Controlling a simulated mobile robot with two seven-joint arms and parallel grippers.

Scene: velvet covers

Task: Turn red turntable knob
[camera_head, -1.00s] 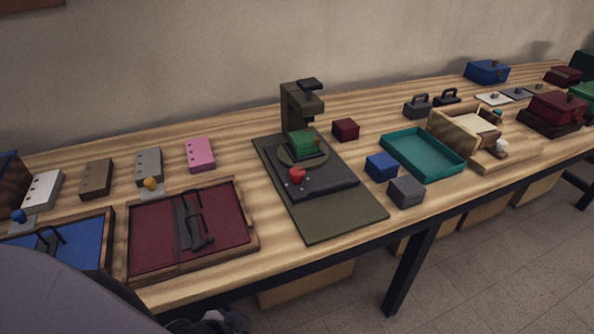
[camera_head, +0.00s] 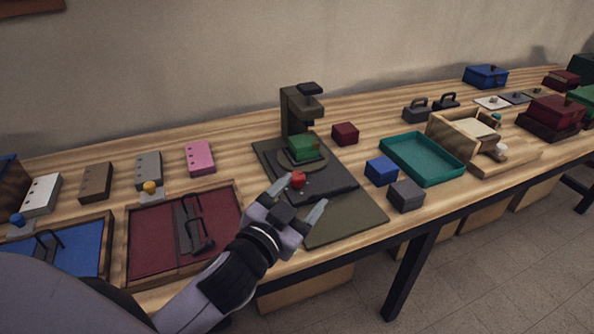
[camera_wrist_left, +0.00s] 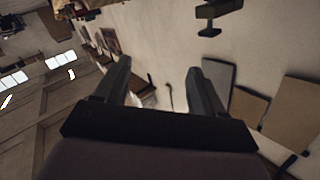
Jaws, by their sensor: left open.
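The red knob (camera_head: 298,180) sits on the front part of a dark turntable base (camera_head: 327,188) in the head view. Behind it, a green block (camera_head: 303,147) rests on the round turntable plate (camera_head: 322,160), under an olive stand with an overhanging head (camera_head: 299,105). My left gripper (camera_head: 298,202) is open and empty, just in front of the knob, its fingers spread and pointing toward the stand. One finger appears close to the knob; I cannot tell if they touch. In the left wrist view the open fingers (camera_wrist_left: 158,82) show, but the knob does not. My right gripper is not in view.
A maroon tray (camera_head: 150,240) with a dark handle lies left of the turntable mat (camera_head: 355,220). A maroon cube (camera_head: 345,134), a blue cube (camera_head: 381,169), a grey cube (camera_head: 405,194) and a teal tray (camera_head: 432,170) stand to the right. The table's front edge lies near my arm.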

